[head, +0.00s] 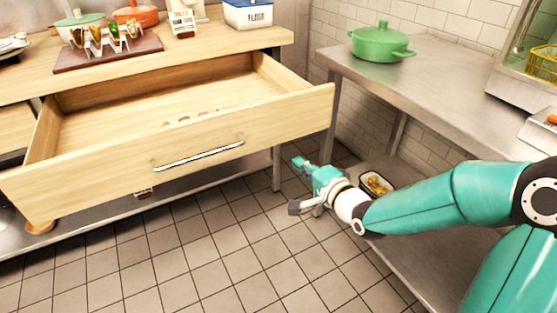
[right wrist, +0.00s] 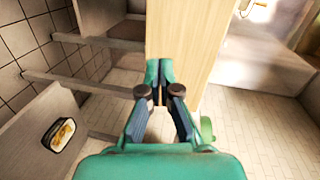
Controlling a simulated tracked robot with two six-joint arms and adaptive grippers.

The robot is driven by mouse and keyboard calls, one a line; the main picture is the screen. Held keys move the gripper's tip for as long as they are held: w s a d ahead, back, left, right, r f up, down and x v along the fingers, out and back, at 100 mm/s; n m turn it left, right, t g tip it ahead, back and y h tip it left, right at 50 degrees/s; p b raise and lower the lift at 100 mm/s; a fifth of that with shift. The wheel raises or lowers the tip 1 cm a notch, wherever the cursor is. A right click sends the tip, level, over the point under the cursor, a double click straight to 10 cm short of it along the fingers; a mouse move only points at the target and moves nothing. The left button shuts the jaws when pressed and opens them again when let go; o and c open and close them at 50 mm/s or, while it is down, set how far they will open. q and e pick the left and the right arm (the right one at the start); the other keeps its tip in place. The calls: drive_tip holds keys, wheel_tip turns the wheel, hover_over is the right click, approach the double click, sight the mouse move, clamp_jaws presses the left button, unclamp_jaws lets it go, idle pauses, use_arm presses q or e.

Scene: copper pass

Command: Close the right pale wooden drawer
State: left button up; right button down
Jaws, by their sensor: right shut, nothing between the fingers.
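The right pale wooden drawer (head: 250,135) stands pulled far out of the counter in the head view, with a bar handle (head: 200,155) on its front. Its inside is mostly bare, with a few small marks on the floor. My left gripper is not in view.
A steel table (head: 440,85) with a green pot (head: 380,42) stands at right. A food tray (head: 375,184) sits on its lower shelf. The tiled floor (head: 220,250) is clear.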

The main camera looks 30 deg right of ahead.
drive_tip(key=d+m+t+b, duration=0.1)
drive_tip(key=t+b, duration=0.1)
drive_tip(key=b, duration=0.1)
use_arm(q)
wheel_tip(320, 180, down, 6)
drive_tip(key=b, duration=0.1)
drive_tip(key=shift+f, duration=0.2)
use_arm(e)
approach(276, 124)
drive_tip(key=shift+m, duration=0.3)
drive_tip(key=w, duration=0.7)
drive_tip(key=shift+w+a+f, duration=0.1)
